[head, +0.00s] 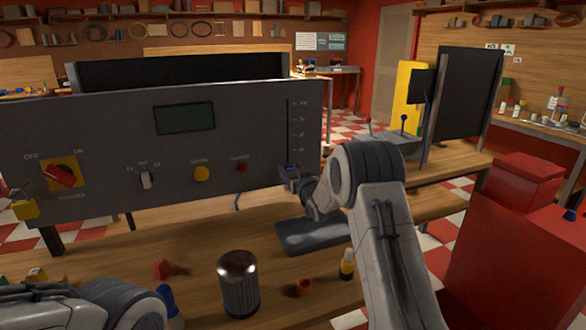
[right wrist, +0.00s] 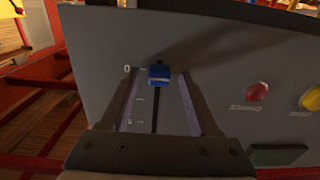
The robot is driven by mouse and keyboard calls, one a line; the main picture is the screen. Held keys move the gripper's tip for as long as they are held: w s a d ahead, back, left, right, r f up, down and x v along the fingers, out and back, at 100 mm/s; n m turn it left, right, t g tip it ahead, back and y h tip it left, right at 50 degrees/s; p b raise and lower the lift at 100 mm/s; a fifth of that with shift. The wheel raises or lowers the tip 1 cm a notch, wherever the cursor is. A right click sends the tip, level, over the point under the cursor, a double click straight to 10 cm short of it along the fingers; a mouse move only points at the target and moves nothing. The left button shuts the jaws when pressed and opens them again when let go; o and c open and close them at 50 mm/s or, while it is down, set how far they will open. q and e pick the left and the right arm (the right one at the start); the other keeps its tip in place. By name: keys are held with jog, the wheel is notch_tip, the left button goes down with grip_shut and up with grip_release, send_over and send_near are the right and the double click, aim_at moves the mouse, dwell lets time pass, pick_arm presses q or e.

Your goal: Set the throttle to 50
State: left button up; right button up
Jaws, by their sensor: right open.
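The throttle is a vertical slot (head: 289,125) with a printed scale at the right end of the grey control panel (head: 110,115). Its blue slider knob (head: 291,166) sits at the slot's lower end. In the right wrist view the blue knob (right wrist: 159,74) is beside the 0 mark. My right gripper (head: 294,174) is at the panel by the knob. In the right wrist view its two fingers (right wrist: 158,86) are open, one on either side of the knob, with gaps visible. My left arm shows at the bottom left; its fingers are not in view.
The panel carries a red switch on a yellow plate (head: 63,174), a dark display (head: 185,118), a toggle (head: 146,180), a yellow button (head: 201,174) and a red button (head: 241,167). A dark ribbed cup (head: 239,285) and small bottles stand on the bench below.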

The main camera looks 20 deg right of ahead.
grip_shut()
dwell(1.5)
